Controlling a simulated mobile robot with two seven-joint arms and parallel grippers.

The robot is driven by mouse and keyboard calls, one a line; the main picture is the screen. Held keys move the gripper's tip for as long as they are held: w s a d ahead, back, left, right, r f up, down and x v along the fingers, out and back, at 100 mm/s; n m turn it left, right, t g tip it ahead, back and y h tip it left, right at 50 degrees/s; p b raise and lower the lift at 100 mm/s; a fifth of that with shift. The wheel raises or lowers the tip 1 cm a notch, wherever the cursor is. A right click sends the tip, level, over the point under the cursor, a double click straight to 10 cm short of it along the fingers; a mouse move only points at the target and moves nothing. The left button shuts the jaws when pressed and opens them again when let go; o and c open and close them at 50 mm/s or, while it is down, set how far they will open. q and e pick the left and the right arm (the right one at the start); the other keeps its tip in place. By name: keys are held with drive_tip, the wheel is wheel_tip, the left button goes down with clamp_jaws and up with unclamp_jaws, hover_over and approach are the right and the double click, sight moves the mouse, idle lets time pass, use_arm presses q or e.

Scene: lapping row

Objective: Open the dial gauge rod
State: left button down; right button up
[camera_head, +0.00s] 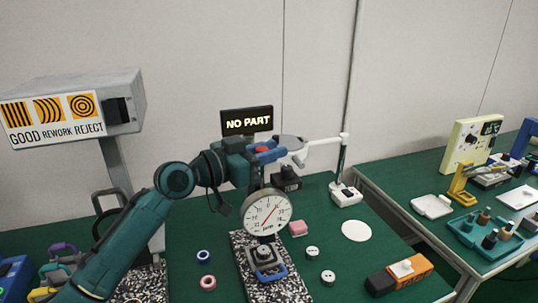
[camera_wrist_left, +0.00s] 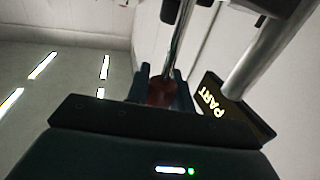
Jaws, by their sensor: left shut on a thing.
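The dial gauge (camera_head: 267,213), with a round white face and red needle, stands above a speckled granite base (camera_head: 292,284). A grey and blue fixture (camera_head: 265,262) sits below the dial. My left gripper (camera_head: 265,151) is above the dial, its fingers shut around a small red piece, which looks like the rod's top. The left wrist view shows this dark red piece (camera_wrist_left: 160,92) between the fingers, in line with a shiny metal rod (camera_wrist_left: 178,42). Gripper and arm hide part of the gauge's upper stem. My right gripper is not in view.
A "NO PART" display (camera_head: 247,121) stands close behind the gripper. A white-armed lamp or magnifier (camera_head: 325,141) reaches in from the right. Rings and small pucks (camera_head: 328,277) lie around the base, with an orange and black box (camera_head: 399,276) at right. A sign box (camera_head: 72,110) stands left.

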use_arm(q)
drive_tip(key=shift+r, duration=0.3)
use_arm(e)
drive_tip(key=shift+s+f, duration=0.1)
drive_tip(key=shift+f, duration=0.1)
use_arm(q)
drive_tip(key=c, duration=1.2)
unclamp_jaws()
drive_tip(key=shift+f, duration=0.1)
drive_tip(key=shift+s+a+f, duration=0.1)
drive_tip(key=shift+s+a, duration=0.15)
drive_tip(key=shift+a, duration=0.25)
drive_tip(key=b+v, duration=0.2)
drive_tip(key=v, duration=1)
drive_tip(key=shift+b, duration=0.35)
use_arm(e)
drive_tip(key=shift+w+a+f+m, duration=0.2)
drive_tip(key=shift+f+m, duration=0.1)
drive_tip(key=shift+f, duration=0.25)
